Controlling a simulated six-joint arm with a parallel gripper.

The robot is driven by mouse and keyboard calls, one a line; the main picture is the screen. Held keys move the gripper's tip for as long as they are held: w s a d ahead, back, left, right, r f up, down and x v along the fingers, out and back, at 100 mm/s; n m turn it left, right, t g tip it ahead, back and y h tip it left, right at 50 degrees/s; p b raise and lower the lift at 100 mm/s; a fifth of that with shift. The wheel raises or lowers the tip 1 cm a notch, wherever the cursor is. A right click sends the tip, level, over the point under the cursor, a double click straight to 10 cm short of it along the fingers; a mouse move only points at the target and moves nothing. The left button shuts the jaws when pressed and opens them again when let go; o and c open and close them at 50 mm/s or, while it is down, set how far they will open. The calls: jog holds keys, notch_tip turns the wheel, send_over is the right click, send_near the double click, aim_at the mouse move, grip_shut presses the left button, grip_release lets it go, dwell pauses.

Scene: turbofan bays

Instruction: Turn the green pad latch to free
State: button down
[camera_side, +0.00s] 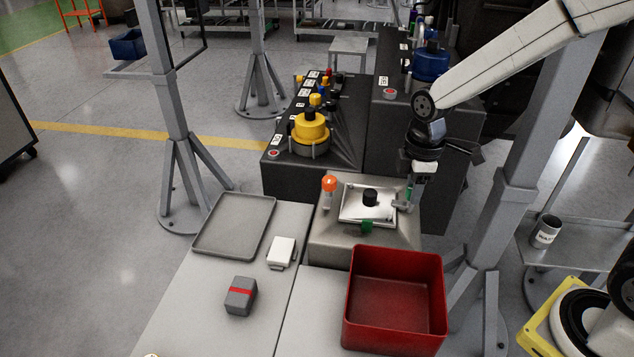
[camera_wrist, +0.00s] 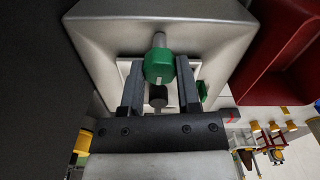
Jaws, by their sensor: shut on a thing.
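The green pad latch (camera_wrist: 158,67) is a faceted green knob with a white mark and a grey pin, in the wrist view. My gripper (camera_wrist: 160,75) has one finger on each side of it and is shut on it. In the side view my gripper (camera_side: 414,196) points down at the right edge of the grey pad housing (camera_side: 335,243). Only a sliver of the green latch (camera_side: 408,191) shows there; the fingers hide the rest. A bright plate (camera_side: 355,212) with a black knob (camera_side: 370,196) sits on the housing.
An orange knob (camera_side: 329,184) stands at the housing's left, and a green block (camera_side: 367,226) at the plate's front edge. A red bin (camera_side: 395,346) is in front. A grey tray (camera_side: 208,250), white block (camera_side: 281,251) and grey red-banded box (camera_side: 240,296) lie left. Dark consoles (camera_side: 345,140) stand behind.

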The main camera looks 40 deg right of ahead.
jog(key=m, duration=0.3)
jog(key=shift+m, duration=0.4)
jog(key=m, duration=0.4)
jog(key=shift+m, duration=0.3)
jog(key=m, duration=0.4)
jog(key=shift+m, duration=2.2)
jog(key=shift+c, duration=1.6)
grip_release()
jog(key=shift+r, duration=0.15)
